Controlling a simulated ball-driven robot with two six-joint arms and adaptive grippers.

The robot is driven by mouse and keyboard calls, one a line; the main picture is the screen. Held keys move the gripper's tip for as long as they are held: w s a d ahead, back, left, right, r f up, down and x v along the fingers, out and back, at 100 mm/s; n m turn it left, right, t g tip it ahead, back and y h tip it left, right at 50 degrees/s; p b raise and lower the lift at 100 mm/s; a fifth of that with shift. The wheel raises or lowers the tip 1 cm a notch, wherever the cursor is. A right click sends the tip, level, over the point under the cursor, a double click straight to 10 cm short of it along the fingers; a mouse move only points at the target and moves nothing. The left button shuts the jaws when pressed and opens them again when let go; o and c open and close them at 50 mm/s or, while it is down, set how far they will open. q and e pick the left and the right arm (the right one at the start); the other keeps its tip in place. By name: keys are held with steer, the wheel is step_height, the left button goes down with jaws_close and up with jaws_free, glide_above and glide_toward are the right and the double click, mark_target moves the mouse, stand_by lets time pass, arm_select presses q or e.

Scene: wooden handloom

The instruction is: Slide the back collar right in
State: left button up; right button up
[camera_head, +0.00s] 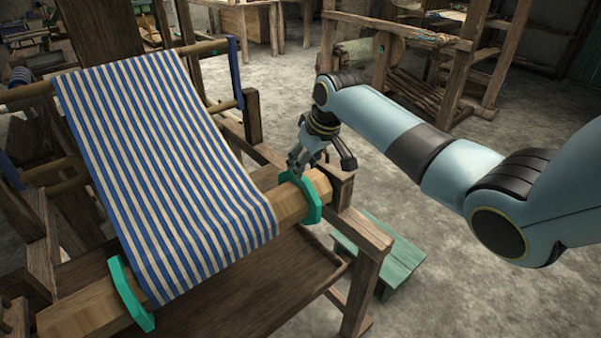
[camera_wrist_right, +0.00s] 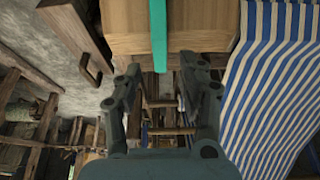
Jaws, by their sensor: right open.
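A green collar (camera_head: 301,198) sits around the right end of the wooden cloth beam (camera_head: 317,184), a short way right of the striped cloth's edge. A bare stub of beam shows beyond it. My right gripper (camera_head: 318,162) is just above and behind this collar, fingers spread. In the right wrist view the collar (camera_wrist_right: 158,35) is an upright green strip across the beam (camera_wrist_right: 200,28), between and just ahead of the open fingertips (camera_wrist_right: 160,70). Contact cannot be told. A second green collar (camera_head: 130,296) is near the beam's left end. My left gripper is not in view.
Blue and white striped cloth (camera_head: 165,170) runs down onto the beam; it also shows in the right wrist view (camera_wrist_right: 275,75). The loom's post and side rail (camera_head: 352,228) stand close by the beam's right end. A green bench (camera_head: 393,257) is below right. The floor at right is clear.

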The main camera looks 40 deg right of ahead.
steer(key=shift+b+x, duration=0.3)
steer(key=shift+x, duration=1.95)
steer(key=shift+c, duration=0.5)
jaws_close()
steer(key=shift+a, duration=0.1)
